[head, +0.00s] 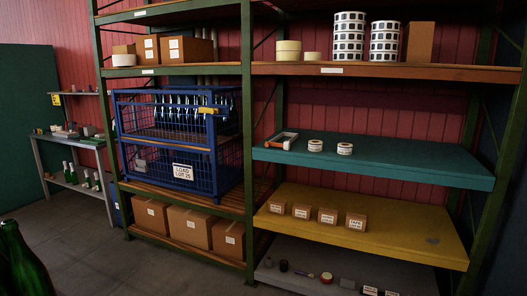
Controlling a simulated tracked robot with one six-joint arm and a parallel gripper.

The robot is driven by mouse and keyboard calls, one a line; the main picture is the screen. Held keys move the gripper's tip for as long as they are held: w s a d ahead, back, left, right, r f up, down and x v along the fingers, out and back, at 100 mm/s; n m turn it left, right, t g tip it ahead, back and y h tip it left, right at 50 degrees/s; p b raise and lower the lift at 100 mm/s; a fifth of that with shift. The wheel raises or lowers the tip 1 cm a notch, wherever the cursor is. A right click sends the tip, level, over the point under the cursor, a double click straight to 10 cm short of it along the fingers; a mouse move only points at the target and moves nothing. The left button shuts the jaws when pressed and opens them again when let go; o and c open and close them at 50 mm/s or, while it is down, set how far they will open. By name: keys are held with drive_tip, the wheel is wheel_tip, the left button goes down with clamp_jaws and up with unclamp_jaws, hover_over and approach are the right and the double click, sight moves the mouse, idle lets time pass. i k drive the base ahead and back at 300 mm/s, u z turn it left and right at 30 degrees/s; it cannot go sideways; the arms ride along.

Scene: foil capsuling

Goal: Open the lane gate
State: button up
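Nothing in view is marked as a lane gate. The nearest thing to one is a blue wire-mesh cage (203,175) on the left rack, with barred sides and a lower front panel. A yellow piece (210,111), perhaps a latch, sits at its upper front right. A white sign (183,172) on the front seems to read "LOAD LOT 25". Dark bottles with pale bands (190,103) show in the upper part of the cage. I cannot tell whether any panel is open. My gripper is not in view.
A dark green bottle (18,262) stands close at the lower left. Green rack posts (247,150) divide the shelving. The teal shelf (400,160) holds tape rolls, the yellow shelf (400,225) small boxes. A side table (75,142) stands at left. The floor (95,235) before the left rack is clear.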

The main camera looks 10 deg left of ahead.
sight(267, 144)
drive_tip(key=z, duration=0.05)
drive_tip(key=k, duration=0.1)
drive_tip(key=u, duration=0.4)
drive_tip(key=i, duration=0.6)
drive_tip(key=u, duration=0.9)
drive_tip(key=i, duration=2.6)
drive_tip(key=z, duration=0.6)
